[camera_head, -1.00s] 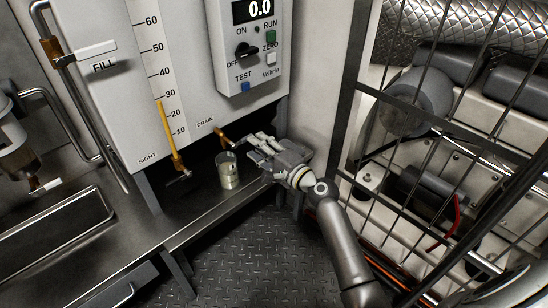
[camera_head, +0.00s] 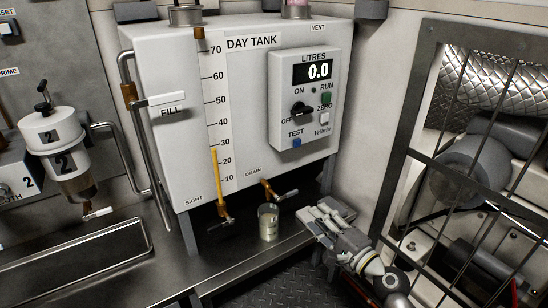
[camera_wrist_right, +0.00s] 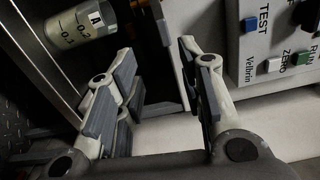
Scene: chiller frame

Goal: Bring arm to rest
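My right gripper (camera_head: 322,222) is in the lower middle of the head view, to the right of a small measuring cup (camera_head: 268,222). In the right wrist view its two fingers (camera_wrist_right: 160,90) stand apart with nothing between them. The cup stands upright on the metal bench under the drain tap (camera_head: 278,192), and also shows in the wrist view (camera_wrist_right: 75,25) with scale marks, apart from the fingers. My left gripper is not in either view.
The white day tank (camera_head: 250,120) stands behind, with a control box (camera_head: 305,95) reading 0.0 and a sight tube (camera_head: 216,180). A wire cage (camera_head: 400,150) is at the right. A filter unit (camera_head: 55,145) and a tray (camera_head: 75,255) are at the left.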

